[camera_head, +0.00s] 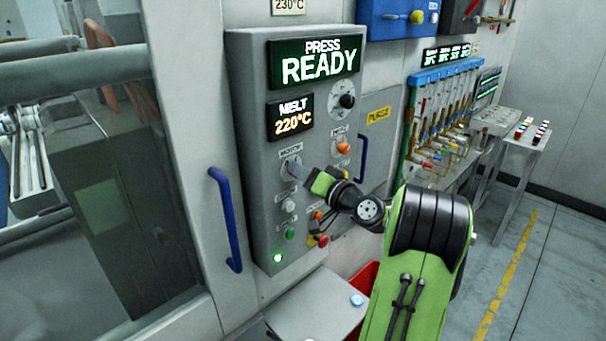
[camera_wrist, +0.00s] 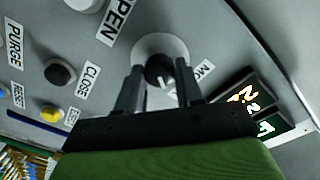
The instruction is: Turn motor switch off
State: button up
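The motor switch (camera_head: 289,163) is a rotary knob on the grey press control panel, under a MOTOR label. In the wrist view it is a dark knob (camera_wrist: 158,68) with a white mark, on a pale round plate. My gripper (camera_head: 294,169) is at the switch in the head view and hides part of it. In the wrist view the two dark fingers of my gripper (camera_wrist: 160,72) stand apart, one on each side of the knob, with small gaps seeming to remain. Contact with the knob cannot be made out.
Other buttons sit close by: a white one (camera_head: 288,205), a green one (camera_head: 291,233) and an orange one (camera_head: 343,148). A selector knob (camera_head: 347,101) is higher up. The display (camera_head: 316,62) reads PRESS READY. A blue handle (camera_head: 227,220) stands out at left; a grey surface (camera_head: 315,305) is below.

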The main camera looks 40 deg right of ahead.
jog(key=c, duration=0.5)
jog(key=shift+f+b, duration=0.1)
jog(key=shift+b, duration=0.6)
jog(key=shift+n+y+b, duration=0.4)
jog(key=shift+n+b, duration=6.7)
jog(key=shift+b, duration=1.8)
jog(key=o, duration=1)
